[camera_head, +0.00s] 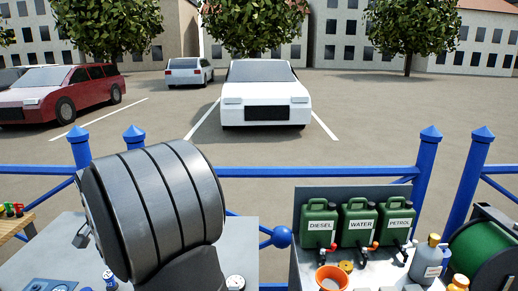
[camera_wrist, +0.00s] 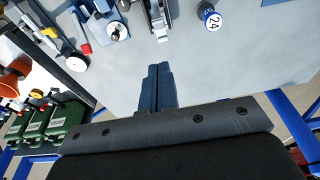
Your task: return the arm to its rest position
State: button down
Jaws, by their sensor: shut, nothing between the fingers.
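My gripper (camera_wrist: 157,88) shows in the wrist view, with its two dark blue fingers pressed together and nothing between them. It is above a light grey panel (camera_wrist: 210,70). In the head view my arm's large grey ribbed link fills the left centre and hides part of the panel (camera_head: 240,255); the gripper itself is hidden there.
Green cans marked diesel (camera_head: 319,226), water (camera_head: 358,224) and petrol (camera_head: 396,222) stand right of the panel, with an orange funnel (camera_head: 331,279) in front. A blue railing (camera_head: 320,171) runs behind. A blue capped cylinder marked 24 (camera_wrist: 210,18) stands on the panel. A green reel (camera_head: 484,250) is far right.

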jog(key=f, duration=0.2)
jog(key=w+f, duration=0.1)
jog(key=f, duration=0.5)
jog(key=shift+w+f, duration=0.2)
jog(key=shift+w, duration=0.1)
